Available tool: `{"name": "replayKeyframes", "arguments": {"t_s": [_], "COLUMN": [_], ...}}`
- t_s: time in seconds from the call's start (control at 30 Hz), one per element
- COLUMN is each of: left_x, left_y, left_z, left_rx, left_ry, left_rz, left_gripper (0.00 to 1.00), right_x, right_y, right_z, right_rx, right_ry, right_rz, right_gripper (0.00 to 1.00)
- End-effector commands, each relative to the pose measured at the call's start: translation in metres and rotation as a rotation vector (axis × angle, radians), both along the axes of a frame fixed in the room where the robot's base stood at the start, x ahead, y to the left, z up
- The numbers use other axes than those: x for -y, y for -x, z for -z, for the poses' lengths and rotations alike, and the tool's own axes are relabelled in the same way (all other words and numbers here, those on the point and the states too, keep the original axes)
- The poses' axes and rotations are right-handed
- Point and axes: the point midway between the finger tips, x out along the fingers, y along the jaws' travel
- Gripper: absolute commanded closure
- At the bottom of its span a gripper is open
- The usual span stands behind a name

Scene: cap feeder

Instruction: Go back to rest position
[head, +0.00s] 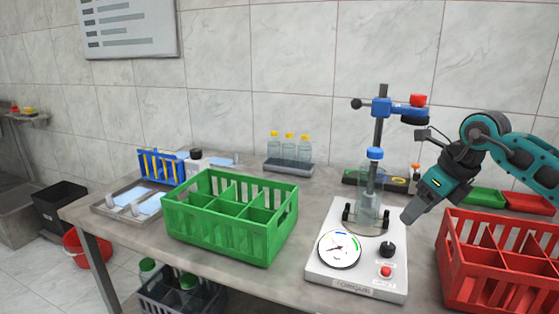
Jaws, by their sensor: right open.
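My right arm comes in from the right edge in the head view. Its gripper (410,216) hangs tilted down and left, above the gap between the torque tester and the red crate, and holds nothing that I can see. The white torque tester (355,286) stands on the table with its dial, knob and red button facing me. A clear bottle (368,205) with a blue cap (375,153) stands upright on it between black posts, apart from the gripper. My left gripper is out of view.
An empty-looking green divided crate (228,238) stands left of the tester, and a red divided crate (497,262) stands right. A stand with a blue clamp (382,107) rises behind the bottle. Yellow-capped bottles (289,150) and a blue rack (160,166) are farther back.

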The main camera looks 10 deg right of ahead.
Motion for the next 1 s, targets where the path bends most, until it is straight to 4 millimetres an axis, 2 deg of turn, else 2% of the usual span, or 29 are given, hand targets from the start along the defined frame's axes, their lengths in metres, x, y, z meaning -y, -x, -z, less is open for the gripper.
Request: {"name": "replayKeyframes", "arguments": {"t_s": [0.07,0.17,0.3,0.4,0.5,0.63,0.77,0.87,0.97,1.0], "left_x": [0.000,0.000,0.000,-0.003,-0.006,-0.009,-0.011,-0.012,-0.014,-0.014], "left_y": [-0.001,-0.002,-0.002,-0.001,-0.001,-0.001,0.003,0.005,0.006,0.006], "left_z": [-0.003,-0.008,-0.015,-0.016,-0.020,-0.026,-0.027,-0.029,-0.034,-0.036], "left_rx": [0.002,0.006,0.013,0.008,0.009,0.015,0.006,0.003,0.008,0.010], "left_ry": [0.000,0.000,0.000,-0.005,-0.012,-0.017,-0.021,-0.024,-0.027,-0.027], "left_rz": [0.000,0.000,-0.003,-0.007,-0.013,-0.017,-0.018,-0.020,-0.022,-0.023], "left_gripper": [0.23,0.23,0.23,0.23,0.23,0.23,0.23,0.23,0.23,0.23], "right_x": [-0.019,-0.067,-0.164,-0.220,-0.258,-0.279,-0.273,-0.256,-0.235,-0.227], "right_y": [-0.001,0.001,0.017,0.032,0.044,0.052,0.054,0.060,0.077,0.087], "right_z": [0.009,0.026,0.047,0.046,0.040,0.033,0.044,0.069,0.109,0.128], "right_rx": [-0.004,-0.013,-0.046,-0.084,-0.135,-0.216,-0.308,-0.381,-0.456,-0.487], "right_ry": [-0.053,-0.205,-0.587,-0.888,-1.184,-1.539,-1.837,-2.007,-2.115,-2.136], "right_rz": [-0.029,-0.085,-0.133,-0.091,0.018,0.261,0.613,0.948,1.331,1.493], "right_gripper": [0.37,0.37,0.37,0.37,0.37,0.37,0.37,0.37,0.37,0.37]}}
